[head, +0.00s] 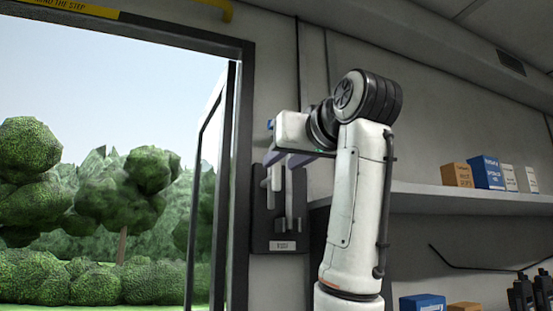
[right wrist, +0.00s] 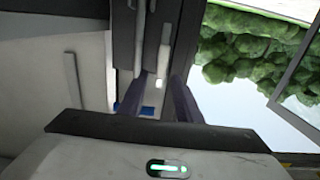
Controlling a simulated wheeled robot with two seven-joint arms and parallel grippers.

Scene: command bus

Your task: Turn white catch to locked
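A dark plate (head: 262,230) with a small label is fixed to the wall right of the open doorway. A white catch (head: 277,182) stands upright on it, beside a longer grey bar (head: 291,195). My right gripper (head: 284,158) is at the top of the plate, its two purple fingers apart. In the right wrist view the white catch (right wrist: 164,60) shows beyond and between the spread fingers of the right gripper (right wrist: 163,88). Whether a finger touches it I cannot tell. The label is too small to read. My left gripper is not in view.
An open door (head: 208,200) stands at the doorway's right edge, with trees outside. A shelf (head: 430,188) with several small boxes (head: 486,172) runs along the right wall. Below it are a blue box (head: 422,303) and dark handsets (head: 522,293).

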